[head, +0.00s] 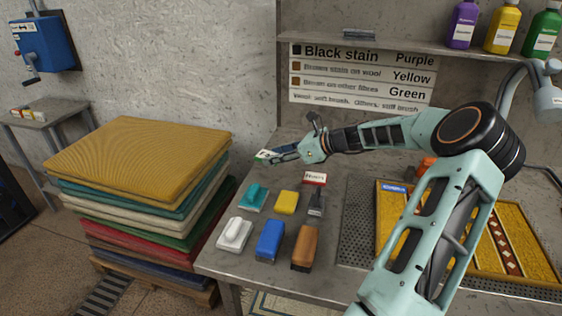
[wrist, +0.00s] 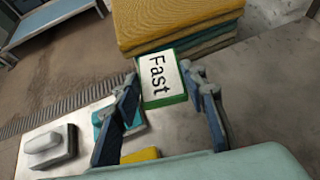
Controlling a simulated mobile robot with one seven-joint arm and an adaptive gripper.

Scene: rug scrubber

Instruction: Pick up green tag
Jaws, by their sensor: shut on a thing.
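The green tag (wrist: 160,78) is a small white card with a green border and the word "Fast", held between the two fingers of my gripper (wrist: 160,90) in the wrist view. In the head view the tag (head: 264,156) shows at the tip of my gripper (head: 277,154), above the back left part of the table. My gripper is shut on the tag. The tag appears to be off the table top, though the exact height is hard to tell.
On the metal table (head: 214,262) below stand several brushes and blocks, among them a teal one (head: 253,196), a yellow sponge (head: 287,202) and a blue block (head: 270,240). A red-bordered tag (head: 314,179) lies behind them. A stack of folded rugs (head: 140,150) stands left of the table.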

